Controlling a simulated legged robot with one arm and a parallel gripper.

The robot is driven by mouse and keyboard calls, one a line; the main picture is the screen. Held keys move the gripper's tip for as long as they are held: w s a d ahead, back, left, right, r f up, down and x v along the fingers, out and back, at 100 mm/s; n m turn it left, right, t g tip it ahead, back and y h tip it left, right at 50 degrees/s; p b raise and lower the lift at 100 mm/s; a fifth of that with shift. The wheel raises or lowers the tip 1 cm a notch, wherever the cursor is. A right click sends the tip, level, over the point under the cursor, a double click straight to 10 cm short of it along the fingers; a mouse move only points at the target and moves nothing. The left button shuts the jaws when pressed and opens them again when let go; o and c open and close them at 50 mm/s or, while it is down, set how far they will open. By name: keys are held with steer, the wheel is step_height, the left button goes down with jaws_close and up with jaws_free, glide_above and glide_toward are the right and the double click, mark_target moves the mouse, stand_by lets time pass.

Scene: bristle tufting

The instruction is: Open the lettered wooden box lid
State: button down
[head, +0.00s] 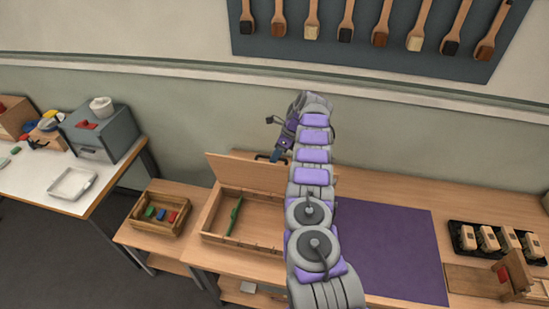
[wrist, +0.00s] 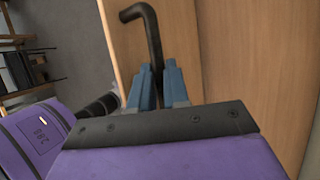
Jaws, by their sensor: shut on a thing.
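The wooden box (head: 208,222) sits on the workbench left of my arm. Its lid (head: 240,172) is raised and tilted up at the back, so the inside shows. No lettering is readable from here. My gripper (head: 277,156) is at the lid's upper right edge. In the wrist view my gripper (wrist: 158,88) has its blue fingers shut on a bent black handle (wrist: 152,28), with the lid's wood (wrist: 185,45) behind. My arm hides the right end of the box.
A long green item (head: 235,214) lies inside the box. A small crate (head: 157,222) with coloured blocks stands to the left. A purple mat (head: 390,250) lies clear right of my arm. A black tray (head: 458,240) of wooden blocks is farther right. Brushes hang on the wall board (head: 262,40).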

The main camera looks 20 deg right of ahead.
steer(key=shift+s+d+f, duration=0.1)
steer(key=shift+s+f, duration=0.1)
steer(key=shift+f, duration=0.85)
steer(key=c, duration=1.5)
jaws_free()
steer(key=shift+w+f, duration=0.1)
steer(key=shift+f, duration=0.05)
steer(key=shift+o, duration=0.8)
steer(key=shift+w+f+g, duration=0.15)
steer(key=shift+w+g, duration=0.15)
steer(key=shift+w, duration=0.15)
steer(key=shift+o, duration=0.8)
steer(key=shift+w+d, duration=0.1)
steer(key=shift+d, duration=0.1)
steer(key=shift+o, duration=0.3)
steer(key=shift+d+r, duration=0.1)
steer(key=shift+r, duration=0.2)
steer(key=shift+w+a+r, duration=0.2)
steer(key=shift+w+r, duration=0.15)
steer(key=shift+a, duration=0.1)
